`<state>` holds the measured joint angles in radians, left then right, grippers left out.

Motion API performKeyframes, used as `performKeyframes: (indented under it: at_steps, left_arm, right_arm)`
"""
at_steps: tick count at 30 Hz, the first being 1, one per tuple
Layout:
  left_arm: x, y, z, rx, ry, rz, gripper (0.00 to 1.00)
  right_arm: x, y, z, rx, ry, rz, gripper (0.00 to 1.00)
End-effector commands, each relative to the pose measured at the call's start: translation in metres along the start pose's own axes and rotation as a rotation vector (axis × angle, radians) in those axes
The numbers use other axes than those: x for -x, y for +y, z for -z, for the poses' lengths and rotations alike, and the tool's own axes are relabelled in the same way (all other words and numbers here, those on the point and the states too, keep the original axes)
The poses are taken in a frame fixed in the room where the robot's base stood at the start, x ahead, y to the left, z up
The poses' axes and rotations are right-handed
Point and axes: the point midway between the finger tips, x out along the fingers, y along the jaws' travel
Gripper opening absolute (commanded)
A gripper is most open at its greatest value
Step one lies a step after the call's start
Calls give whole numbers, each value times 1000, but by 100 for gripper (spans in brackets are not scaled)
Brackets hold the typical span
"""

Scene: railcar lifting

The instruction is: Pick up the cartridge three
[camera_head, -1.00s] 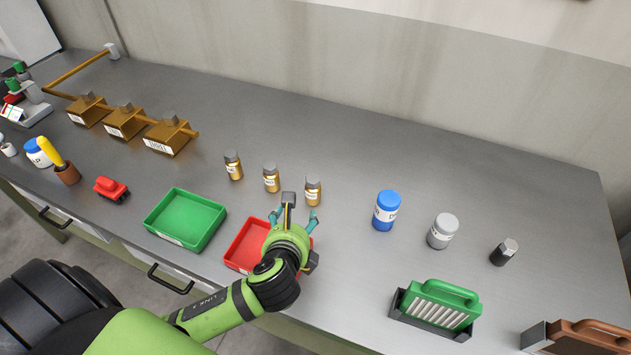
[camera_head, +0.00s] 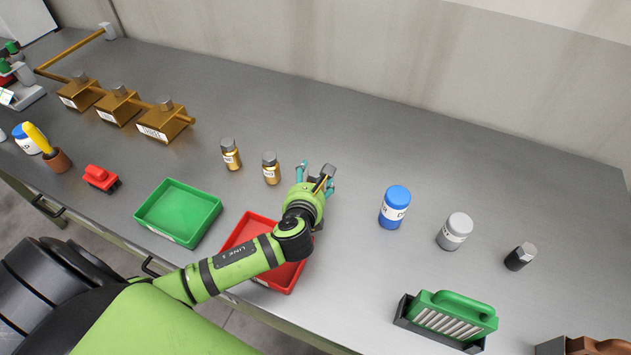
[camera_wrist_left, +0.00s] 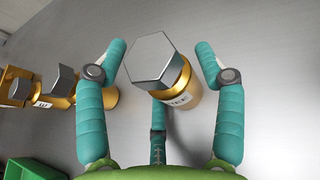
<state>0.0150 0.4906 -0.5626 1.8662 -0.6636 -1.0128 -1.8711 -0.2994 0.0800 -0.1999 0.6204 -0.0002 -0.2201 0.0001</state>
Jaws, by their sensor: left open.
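Cartridge three is a gold cylinder with a grey hexagonal cap and a white label ending in "EE"; in the left wrist view it (camera_wrist_left: 158,66) stands between my gripper's spread teal fingers. My left gripper (camera_wrist_left: 160,55) is open around it, with a visible gap on both sides. In the head view my left gripper (camera_head: 318,178) is over the spot where this cartridge stands and hides it. Two similar gold cartridges stand to the left, one nearer (camera_head: 271,168) and one farther (camera_head: 231,155). My right gripper is not in view.
A red tray (camera_head: 237,240) lies under my left forearm, with a green tray (camera_head: 179,212) to its left. Brown-gold blocks (camera_head: 164,122) stand at the back left. A blue jar (camera_head: 395,207), grey jar (camera_head: 454,231) and green rack (camera_head: 447,316) are to the right.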

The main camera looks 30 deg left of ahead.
Motion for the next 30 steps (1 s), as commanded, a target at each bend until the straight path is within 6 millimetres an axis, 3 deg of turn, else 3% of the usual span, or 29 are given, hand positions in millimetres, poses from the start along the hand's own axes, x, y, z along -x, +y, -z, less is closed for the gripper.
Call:
performKeyframes:
  at_steps: [5, 10, 23, 30]
  left_arm:
    - [0, 0, 0, 1, 0, 0, 69]
    - [0, 0, 0, 1, 1, 0, 7]
    - [2, 0, -7, 2, -5, 1, 6]
    - [15, 0, -40, 4, -10, 2, 6]
  right_arm:
    - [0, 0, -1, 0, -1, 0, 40]
    - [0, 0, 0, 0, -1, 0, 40]
    - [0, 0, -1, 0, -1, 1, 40]
    - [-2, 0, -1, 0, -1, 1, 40]
